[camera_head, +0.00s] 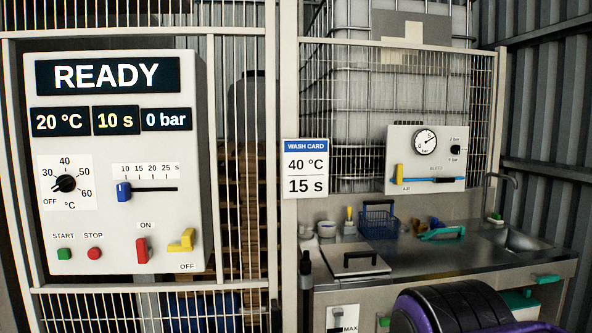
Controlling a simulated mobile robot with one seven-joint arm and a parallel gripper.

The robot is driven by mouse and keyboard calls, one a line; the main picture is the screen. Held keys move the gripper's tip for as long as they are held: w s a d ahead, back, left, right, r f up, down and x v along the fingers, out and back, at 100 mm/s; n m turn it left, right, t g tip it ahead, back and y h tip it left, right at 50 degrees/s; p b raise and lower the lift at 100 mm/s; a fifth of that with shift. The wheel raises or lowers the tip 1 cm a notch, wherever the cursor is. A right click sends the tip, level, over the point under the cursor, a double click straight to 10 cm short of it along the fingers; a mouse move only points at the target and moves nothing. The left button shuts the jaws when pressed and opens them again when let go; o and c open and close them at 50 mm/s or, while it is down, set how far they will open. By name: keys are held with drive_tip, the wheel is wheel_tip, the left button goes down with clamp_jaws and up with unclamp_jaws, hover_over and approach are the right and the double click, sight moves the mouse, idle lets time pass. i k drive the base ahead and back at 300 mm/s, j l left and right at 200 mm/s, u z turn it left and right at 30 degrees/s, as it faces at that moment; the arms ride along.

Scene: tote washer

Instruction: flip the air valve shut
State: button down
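The air valve (399,172) is a small yellow lever at the lower left of a pale gauge panel (440,135), right of centre. The label AIR is under it. The lever looks roughly upright, across the line of a horizontal blue pipe (435,180) that runs right from it. A round gauge (425,142) sits above, its needle pointing to the upper right. My gripper is not in view, and nothing is seen touching the lever.
A control panel (110,220) at left reads READY, 20 °C, 10 s and 0 bar. Below the gauge panel, a steel counter (420,262) carries a blue basket (378,222), a lidded hatch (356,260) and a sink (520,240). A purple-and-black rounded object (460,305) fills the lower right.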

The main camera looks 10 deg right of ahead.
sight(398, 180)
drive_tip(key=i+l, duration=0.35)
drive_tip(key=l, duration=0.2)
drive_tip(key=i+l, duration=0.35)
drive_tip(key=l, duration=0.15)
drive_tip(key=i+l, duration=0.35)
drive_tip(key=l, duration=0.2)
drive_tip(key=i+l, duration=0.4)
drive_tip(key=l, duration=0.15)
drive_tip(key=i+l, duration=0.35)
drive_tip(key=l, duration=0.15)
drive_tip(key=k+l+z, duration=0.35)
drive_tip(key=i+j+u, duration=0.35)
